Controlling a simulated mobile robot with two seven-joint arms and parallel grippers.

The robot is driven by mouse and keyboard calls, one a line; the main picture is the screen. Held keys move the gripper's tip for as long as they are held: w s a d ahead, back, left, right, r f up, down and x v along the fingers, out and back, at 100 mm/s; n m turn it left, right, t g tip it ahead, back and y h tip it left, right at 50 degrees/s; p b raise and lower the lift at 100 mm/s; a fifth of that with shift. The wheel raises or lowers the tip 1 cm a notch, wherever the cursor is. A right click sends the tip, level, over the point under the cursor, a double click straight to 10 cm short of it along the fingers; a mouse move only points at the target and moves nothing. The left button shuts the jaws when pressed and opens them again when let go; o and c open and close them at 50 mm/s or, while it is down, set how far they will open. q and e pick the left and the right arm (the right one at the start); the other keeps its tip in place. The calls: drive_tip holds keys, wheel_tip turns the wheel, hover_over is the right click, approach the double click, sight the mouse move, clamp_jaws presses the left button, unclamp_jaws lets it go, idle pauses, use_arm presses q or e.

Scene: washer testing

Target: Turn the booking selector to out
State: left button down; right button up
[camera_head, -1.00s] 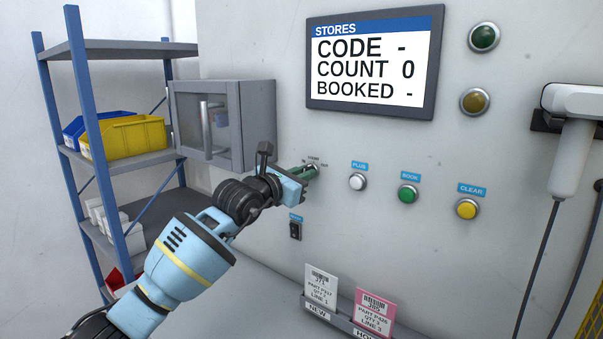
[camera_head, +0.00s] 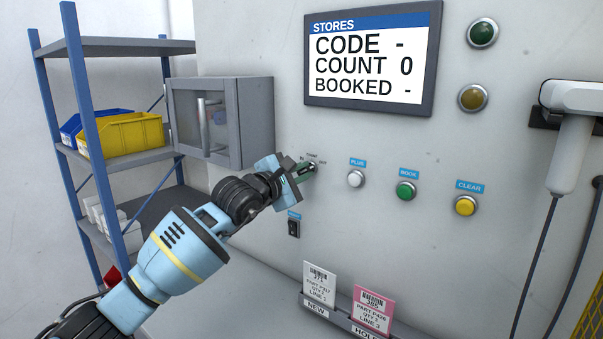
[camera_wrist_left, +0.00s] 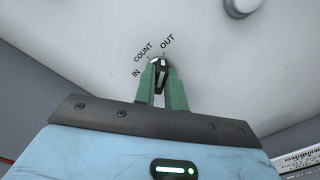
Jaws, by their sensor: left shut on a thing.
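The booking selector (camera_head: 313,166) is a small dark knob on the grey wall panel, left of the white PLUS button. In the left wrist view the selector (camera_wrist_left: 161,66) has the labels IN, COUNT and OUT around it. Its knob points up and slightly right, roughly toward OUT; the exact stop is hard to tell. My left gripper (camera_head: 307,172) reaches it from the left. In the left wrist view its green fingers (camera_wrist_left: 161,85) are shut on the knob, one on each side. My right gripper is not in view.
The STORES screen (camera_head: 367,57) reads CODE -, COUNT 0, BOOKED -. PLUS (camera_head: 356,179), BOOK (camera_head: 406,191) and CLEAR (camera_head: 466,205) buttons sit to the right. A grey cabinet (camera_head: 250,120) is close above my left wrist. A rocker switch (camera_head: 294,228) and card holder (camera_head: 345,322) are below.

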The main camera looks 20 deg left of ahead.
use_arm(q)
drive_tip(key=shift+m, duration=0.4)
drive_tip(key=c, duration=1.5)
unclamp_jaws()
drive_tip(key=shift+o, duration=0.2)
drive_tip(key=v, duration=0.8)
drive_tip(key=shift+b, duration=0.3)
drive_tip(key=shift+w, duration=0.1)
